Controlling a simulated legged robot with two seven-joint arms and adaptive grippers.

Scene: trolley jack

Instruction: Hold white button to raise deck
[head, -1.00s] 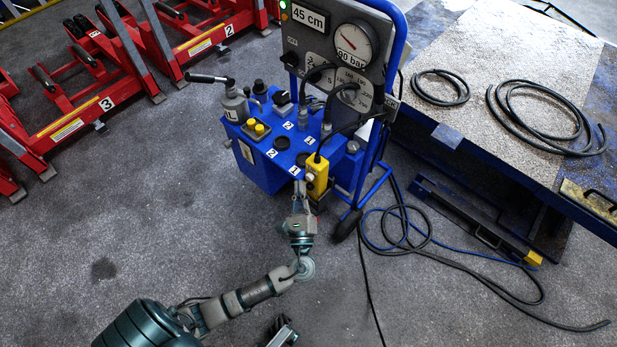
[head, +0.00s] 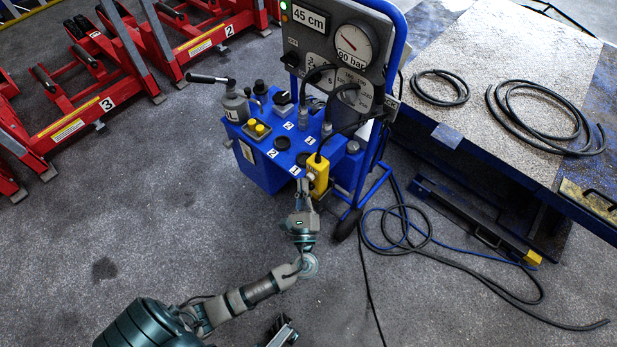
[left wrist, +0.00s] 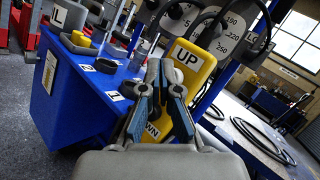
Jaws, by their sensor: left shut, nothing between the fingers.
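The yellow control pendant (head: 319,172) hangs upright at the front right of the blue pump unit. In the left wrist view the pendant (left wrist: 198,68) shows an UP label above a partly covered DOWN label. My left gripper (head: 304,186) is shut and empty, its fingertips (left wrist: 163,68) at the pendant's face beside the UP label. The deck (head: 520,62) is a speckled plate on the blue lift table. Part of my right gripper (head: 283,328) seems to show at the bottom edge.
Cables (head: 420,240) lie on the floor to the right. Red jacks (head: 75,125) stand at the upper left. The floor at left is clear.

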